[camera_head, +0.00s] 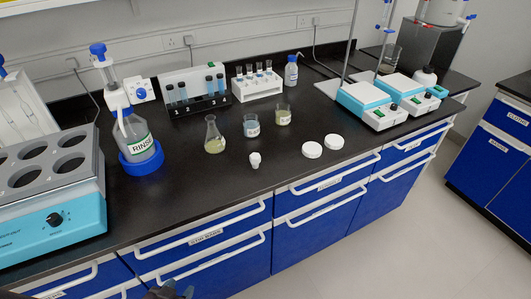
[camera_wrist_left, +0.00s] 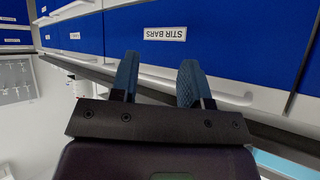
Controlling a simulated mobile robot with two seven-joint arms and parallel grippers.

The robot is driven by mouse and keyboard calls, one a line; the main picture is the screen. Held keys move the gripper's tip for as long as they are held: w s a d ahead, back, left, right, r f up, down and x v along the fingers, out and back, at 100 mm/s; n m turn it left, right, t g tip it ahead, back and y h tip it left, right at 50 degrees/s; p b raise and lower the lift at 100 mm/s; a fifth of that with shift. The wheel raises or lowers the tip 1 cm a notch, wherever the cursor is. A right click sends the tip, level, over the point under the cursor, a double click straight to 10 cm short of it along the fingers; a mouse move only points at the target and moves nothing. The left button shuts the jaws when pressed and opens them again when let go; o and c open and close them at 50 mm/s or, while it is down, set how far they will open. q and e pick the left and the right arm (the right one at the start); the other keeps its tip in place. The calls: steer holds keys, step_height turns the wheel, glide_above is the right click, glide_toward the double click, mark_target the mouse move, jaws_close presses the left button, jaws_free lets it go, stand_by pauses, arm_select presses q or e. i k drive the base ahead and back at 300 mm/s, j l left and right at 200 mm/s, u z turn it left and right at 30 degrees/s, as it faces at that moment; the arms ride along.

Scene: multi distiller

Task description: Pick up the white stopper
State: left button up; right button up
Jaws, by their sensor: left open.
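The small white stopper (camera_head: 255,160) stands on the black bench top, in front of the beakers and near the bench's front edge. My left gripper (camera_head: 178,289) shows at the bottom edge of the head view, in front of the blue drawers, lower than the bench top and well apart from the stopper. In the left wrist view its two blue fingers (camera_wrist_left: 158,66) are spread with nothing between them, facing a drawer labelled STIR BARS (camera_wrist_left: 215,30). I cannot make out the stopper in the wrist view. My right gripper is not in view.
A conical flask (camera_head: 215,140), two beakers (camera_head: 252,127) (camera_head: 283,116) and two white round lids (camera_head: 312,150) (camera_head: 334,142) stand around the stopper. A RINSE bottle (camera_head: 139,145) and a blue block heater (camera_head: 60,235) are left. Hotplates (camera_head: 375,110) stand right. White drawer handles protrude below the bench edge.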

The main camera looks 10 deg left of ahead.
mark_target(254, 158)
steer(key=i+l+u, duration=0.1)
steer(key=l, duration=0.2)
steer(key=i+l, duration=0.2)
steer(key=i+l+u, duration=0.15)
steer(key=l, duration=0.25)
steer(key=i+l, duration=0.15)
steer(key=l, duration=0.15)
steer(key=u, duration=0.05)
